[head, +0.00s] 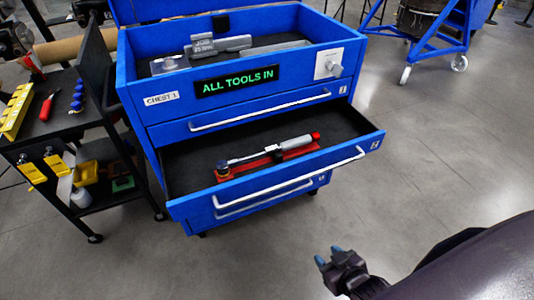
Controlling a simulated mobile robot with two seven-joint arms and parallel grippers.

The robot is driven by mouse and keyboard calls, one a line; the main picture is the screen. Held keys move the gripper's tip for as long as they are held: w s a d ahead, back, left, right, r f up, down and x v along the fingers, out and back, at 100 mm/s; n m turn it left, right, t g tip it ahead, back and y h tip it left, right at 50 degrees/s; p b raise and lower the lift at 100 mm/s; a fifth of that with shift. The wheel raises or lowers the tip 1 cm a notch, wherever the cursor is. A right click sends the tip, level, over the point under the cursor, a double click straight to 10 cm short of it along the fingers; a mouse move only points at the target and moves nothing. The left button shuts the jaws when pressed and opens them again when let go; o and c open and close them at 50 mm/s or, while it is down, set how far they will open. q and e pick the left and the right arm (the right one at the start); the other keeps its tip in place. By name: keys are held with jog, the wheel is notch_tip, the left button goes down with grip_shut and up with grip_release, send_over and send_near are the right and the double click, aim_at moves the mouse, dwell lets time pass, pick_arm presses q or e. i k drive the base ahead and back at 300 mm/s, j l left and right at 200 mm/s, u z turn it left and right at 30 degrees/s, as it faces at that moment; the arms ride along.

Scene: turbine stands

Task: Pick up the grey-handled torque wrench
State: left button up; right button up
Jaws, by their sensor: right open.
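The grey-handled torque wrench (276,151) lies in the open second drawer (195,165) of the blue tool chest. It rests on a red holder (265,161), with its dark head to the left and its grey handle to the right, ending in a red tip. My right gripper (327,258) is at the lower right, in front of the chest and apart from it, open and empty. My left gripper is not in view.
The blue chest (136,87) has an open top tray with grey blocks and a lit sign. A black tool cart (60,125) stands close on its left. A blue wheeled stand (440,45) is at the back right. The floor right of the chest is clear.

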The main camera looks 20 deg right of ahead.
aim_at(221, 166)
jog(key=i+l, duration=0.15)
jog(key=l, duration=0.2)
jog(key=i+l+u, duration=0.15)
jog(key=l, duration=0.6)
jog(key=i+l, duration=0.1)
jog(key=l, duration=0.75)
jog(key=i+l+u, duration=0.1)
jog(key=l, duration=0.3)
jog(key=l+u, duration=0.1)
jog(key=l, duration=0.35)
jog(key=l+u, duration=0.3)
jog(key=l, duration=0.25)
jog(key=l+u, duration=0.35)
jog(key=l, duration=0.15)
jog(key=i+l, duration=0.05)
